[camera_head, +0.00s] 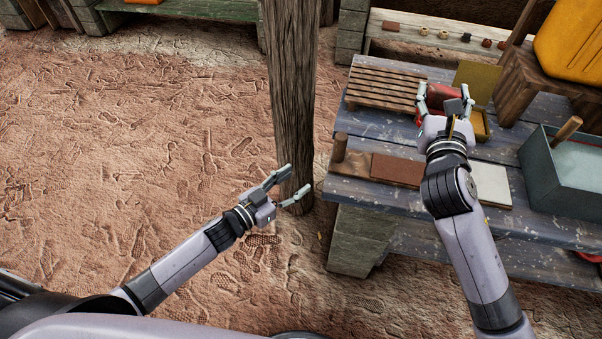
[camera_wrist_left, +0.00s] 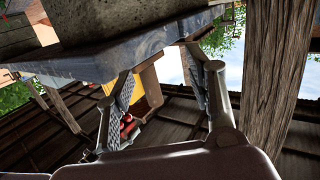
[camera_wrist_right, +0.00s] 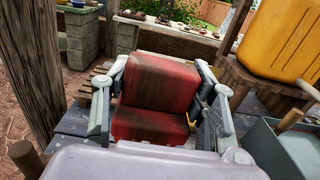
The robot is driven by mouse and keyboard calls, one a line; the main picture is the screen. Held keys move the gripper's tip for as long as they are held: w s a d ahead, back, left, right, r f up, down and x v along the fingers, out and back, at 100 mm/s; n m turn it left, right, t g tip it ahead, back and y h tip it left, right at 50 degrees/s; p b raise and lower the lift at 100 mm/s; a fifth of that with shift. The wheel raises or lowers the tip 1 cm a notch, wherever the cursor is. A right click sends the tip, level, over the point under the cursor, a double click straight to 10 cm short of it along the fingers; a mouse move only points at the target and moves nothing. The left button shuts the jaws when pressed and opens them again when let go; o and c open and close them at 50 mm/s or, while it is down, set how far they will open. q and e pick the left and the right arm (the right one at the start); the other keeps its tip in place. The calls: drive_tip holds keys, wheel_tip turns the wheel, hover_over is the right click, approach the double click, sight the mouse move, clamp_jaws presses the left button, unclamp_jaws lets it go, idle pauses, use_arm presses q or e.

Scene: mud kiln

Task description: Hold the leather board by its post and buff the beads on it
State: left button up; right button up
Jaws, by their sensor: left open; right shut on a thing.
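The leather board (camera_head: 354,190) lies along the front of the bench, with a brown leather strip (camera_head: 397,170) and a pale strip (camera_head: 490,185). Its short wooden post (camera_head: 340,147) stands at the left end; the post also shows in the right wrist view (camera_wrist_right: 25,158). I cannot make out beads on the board. My left gripper (camera_head: 296,179) is open and empty, left of the post and off the bench. My right gripper (camera_head: 444,93) is shut on a red pad (camera_wrist_right: 160,80), behind the board. Its arm covers part of the board.
A slatted rack (camera_head: 385,88) lies behind the board. An open yellowish box (camera_head: 478,78) is beside the red pad. A grey water basin (camera_head: 540,180) and a yellow jerrycan (camera_head: 570,40) stand at right. A thick wooden pillar (camera_head: 291,90) rises just beyond my left gripper.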

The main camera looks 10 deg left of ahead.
use_arm(q)
drive_tip(key=m+h, duration=0.1)
drive_tip(key=h, duration=0.1)
approach(334, 154)
drive_tip(key=x, duration=1.1)
drive_tip(key=shift+w+d+r, duration=0.15)
drive_tip(key=shift+d, duration=0.1)
clamp_jaws()
idle(0.7)
